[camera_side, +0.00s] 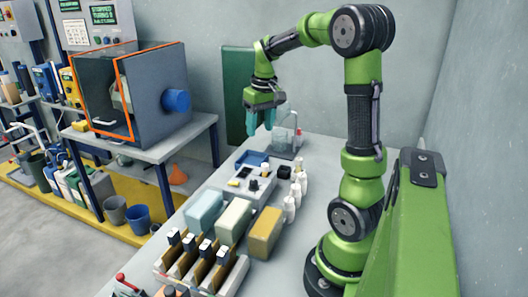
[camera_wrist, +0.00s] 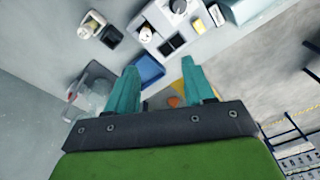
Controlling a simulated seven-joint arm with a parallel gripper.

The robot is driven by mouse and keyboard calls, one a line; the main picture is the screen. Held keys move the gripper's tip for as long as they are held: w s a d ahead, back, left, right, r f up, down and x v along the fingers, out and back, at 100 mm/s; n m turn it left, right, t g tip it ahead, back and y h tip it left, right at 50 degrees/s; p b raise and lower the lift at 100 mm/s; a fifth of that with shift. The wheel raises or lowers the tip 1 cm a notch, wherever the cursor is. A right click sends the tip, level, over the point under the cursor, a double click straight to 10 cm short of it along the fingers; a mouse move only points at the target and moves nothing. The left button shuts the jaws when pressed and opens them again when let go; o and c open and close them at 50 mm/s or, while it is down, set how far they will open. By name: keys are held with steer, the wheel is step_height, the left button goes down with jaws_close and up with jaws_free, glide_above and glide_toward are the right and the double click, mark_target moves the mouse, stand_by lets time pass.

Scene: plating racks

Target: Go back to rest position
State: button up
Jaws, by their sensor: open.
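My gripper (camera_side: 261,118) hangs from the green arm above the far end of the grey table, fingers pointing down. In the wrist view, its two teal fingers (camera_wrist: 164,92) are spread apart with nothing between them. A clear glass vessel (camera_side: 285,138) stands on a dark base close to the gripper in the side view. It also shows at the left in the wrist view (camera_wrist: 92,92). Whether the gripper touches anything cannot be told from the side view, but it appears held above the table.
On the table (camera_side: 190,210) stand a grey device (camera_side: 250,188), a blue tray (camera_side: 252,158), white bottles (camera_side: 290,207), three blocks (camera_side: 234,218) and a plating rack (camera_side: 195,262) in front. A grey cabinet with an orange frame (camera_side: 122,95) stands at left. The space around the raised arm is clear.

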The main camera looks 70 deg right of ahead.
steer(key=s+a+r+n+t+y, duration=0.1)
steer(key=s+a+t, duration=0.2)
steer(key=a, duration=1)
steer(key=s+a+r+n+t+y, duration=0.1)
steer(key=s+a+r+t, duration=0.1)
steer(key=a, duration=1.1)
steer(key=shift+s+a+r+t, duration=0.15)
steer(key=shift+s+r+t, duration=0.1)
steer(key=shift+s+t, duration=0.25)
